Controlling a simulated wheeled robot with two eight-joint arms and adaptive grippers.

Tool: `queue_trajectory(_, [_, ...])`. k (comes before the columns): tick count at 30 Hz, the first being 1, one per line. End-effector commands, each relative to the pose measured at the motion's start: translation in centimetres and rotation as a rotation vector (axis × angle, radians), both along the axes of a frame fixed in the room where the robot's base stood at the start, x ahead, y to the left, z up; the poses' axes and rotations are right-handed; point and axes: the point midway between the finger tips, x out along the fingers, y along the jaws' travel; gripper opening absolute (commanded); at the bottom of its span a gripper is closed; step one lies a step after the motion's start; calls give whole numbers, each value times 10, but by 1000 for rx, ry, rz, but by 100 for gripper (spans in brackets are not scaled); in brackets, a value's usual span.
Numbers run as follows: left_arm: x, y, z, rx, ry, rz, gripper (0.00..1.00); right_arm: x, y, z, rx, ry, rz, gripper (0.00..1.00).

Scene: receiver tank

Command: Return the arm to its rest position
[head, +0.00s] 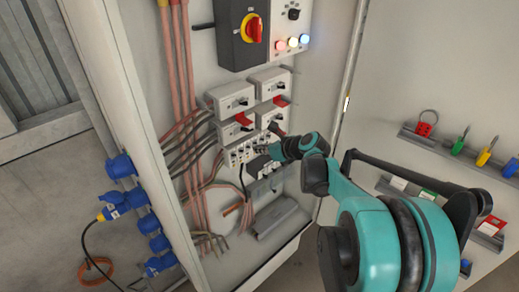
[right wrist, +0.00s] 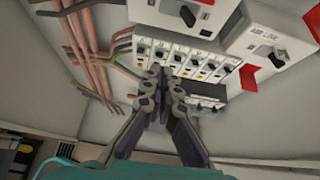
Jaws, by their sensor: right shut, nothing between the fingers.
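My right arm reaches in from the right in the head view. Its gripper (head: 264,147) is in front of a row of small breakers (head: 240,152) inside the open cabinet. In the right wrist view the gripper (right wrist: 158,72) is shut and empty, its fingertips together. The tips are close to the small breakers (right wrist: 203,66) with black toggles; I cannot tell whether they touch. The fingers and wrist hide part of the row. My left gripper is not in view.
Larger breakers (head: 232,99) with red parts sit just above the gripper. A red-yellow rotary switch (head: 253,28) is higher. Cables (head: 194,150) run at left, and blue sockets (head: 120,166) line the cabinet's outside. At right, a panel (head: 440,90) holds padlocks and tags.

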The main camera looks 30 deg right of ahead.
Motion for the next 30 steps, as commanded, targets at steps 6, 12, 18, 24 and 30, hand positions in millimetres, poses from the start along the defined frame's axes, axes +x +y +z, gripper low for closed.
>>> queue_trajectory(6, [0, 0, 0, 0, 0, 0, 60, 0, 0, -1, 0, 1, 0, 0])
queue_trajectory(12, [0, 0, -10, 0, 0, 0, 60, -6, 14, -10, -76, 4, 57, 0])
queue_trajectory(18, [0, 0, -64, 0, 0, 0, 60, -56, 89, -66, -586, 0, 460, 0])
queue_trajectory(24, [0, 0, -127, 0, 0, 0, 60, -139, 156, -146, -1272, -59, 1079, 0])
queue_trajectory(30, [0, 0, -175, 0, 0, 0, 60, -209, 183, -219, -1838, -160, 1666, 0])
